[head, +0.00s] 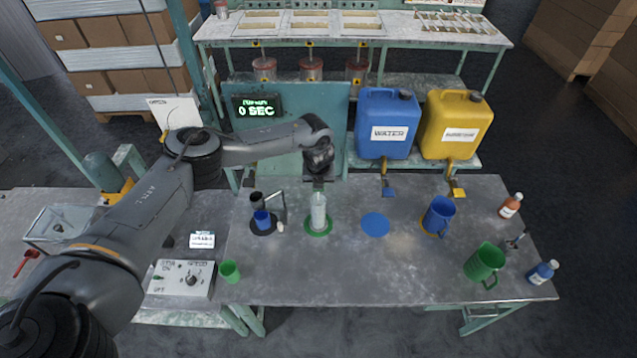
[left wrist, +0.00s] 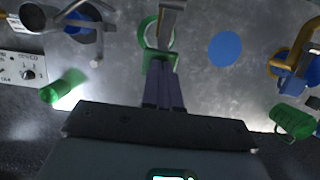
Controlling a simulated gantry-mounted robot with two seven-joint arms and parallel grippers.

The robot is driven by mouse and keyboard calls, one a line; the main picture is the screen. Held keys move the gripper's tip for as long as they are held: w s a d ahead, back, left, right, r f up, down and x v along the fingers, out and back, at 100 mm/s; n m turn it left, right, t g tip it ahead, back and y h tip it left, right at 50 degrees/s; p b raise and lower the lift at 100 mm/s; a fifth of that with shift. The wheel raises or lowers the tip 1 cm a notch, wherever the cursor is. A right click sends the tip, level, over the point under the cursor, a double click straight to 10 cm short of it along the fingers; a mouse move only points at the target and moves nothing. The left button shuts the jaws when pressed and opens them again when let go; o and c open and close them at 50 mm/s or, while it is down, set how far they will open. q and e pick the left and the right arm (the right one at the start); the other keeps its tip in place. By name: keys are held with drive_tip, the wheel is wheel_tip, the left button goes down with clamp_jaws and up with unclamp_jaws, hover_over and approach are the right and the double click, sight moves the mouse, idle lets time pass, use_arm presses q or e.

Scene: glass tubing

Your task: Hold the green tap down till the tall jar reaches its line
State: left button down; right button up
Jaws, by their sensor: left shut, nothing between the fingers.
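The tall jar (head: 319,212) is pale and stands upright on a round green mat (head: 318,231) on the grey bench. My left gripper (head: 318,182) is above the jar, pointing down, and hides most of the tap there. In the left wrist view the shut fingers (left wrist: 163,70) meet the green tap (left wrist: 152,56) under a grey metal spout (left wrist: 173,18); I cannot tell how far it is pressed. The jar's line and level are too small to read. My right gripper is not in view.
A blue water tank (head: 387,125) and yellow tank (head: 455,125) stand behind, with blue and yellow taps. A display (head: 258,106) seems to read 0 SEC. The blue mat (head: 375,224) is bare.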

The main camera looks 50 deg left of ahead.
use_arm(q)
drive_tip(key=shift+r, duration=0.15)
drive_tip(key=shift+r+p, duration=0.65)
drive_tip(key=shift+p, duration=0.1)
drive_tip(key=shift+r+p, duration=0.5)
drive_tip(key=shift+r, duration=0.05)
drive_tip(key=p+v, duration=0.3)
drive_tip(key=shift+w+a+r, duration=0.15)
drive_tip(key=shift+a+r, duration=0.05)
drive_tip(key=shift+r, duration=0.1)
wheel_tip(320, 180, up, 9)
drive_tip(key=b, duration=0.3)
drive_tip(key=shift+s+d+r, duration=0.2)
drive_tip(key=shift+s+d, duration=0.1)
